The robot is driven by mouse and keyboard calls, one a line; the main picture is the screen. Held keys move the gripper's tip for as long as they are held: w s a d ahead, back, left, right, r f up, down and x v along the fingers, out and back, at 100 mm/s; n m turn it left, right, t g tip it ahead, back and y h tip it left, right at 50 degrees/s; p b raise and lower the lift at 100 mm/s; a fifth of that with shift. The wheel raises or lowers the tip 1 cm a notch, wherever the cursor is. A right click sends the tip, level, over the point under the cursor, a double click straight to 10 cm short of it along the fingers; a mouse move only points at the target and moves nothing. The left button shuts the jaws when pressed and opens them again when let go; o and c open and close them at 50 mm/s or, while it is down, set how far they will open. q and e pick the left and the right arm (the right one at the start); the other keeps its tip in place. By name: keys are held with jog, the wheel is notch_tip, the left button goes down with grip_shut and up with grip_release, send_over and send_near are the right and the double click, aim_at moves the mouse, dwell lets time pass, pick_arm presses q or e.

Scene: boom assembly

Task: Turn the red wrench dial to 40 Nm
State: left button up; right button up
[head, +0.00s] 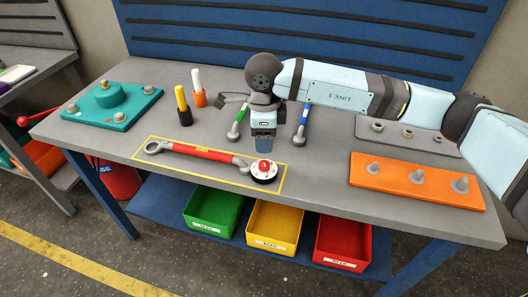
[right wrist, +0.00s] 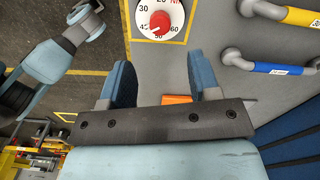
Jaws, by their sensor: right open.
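The red wrench (head: 200,153) lies inside a yellow outline on the grey bench. Its round white dial (head: 264,171) with a red knob is at the right end. In the right wrist view the dial (right wrist: 175,10) is at the top edge, partly cut off, with 30, 50 and 60 legible.
A teal fixture (head: 130,110) and two upright markers (head: 190,92) stand left. An orange plate with pegs (head: 395,185) is right. Green, yellow and red bins (head: 343,245) sit below the bench's front edge.

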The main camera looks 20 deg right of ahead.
notch_tip(320, 180, up, 5)
dwell(0.6)
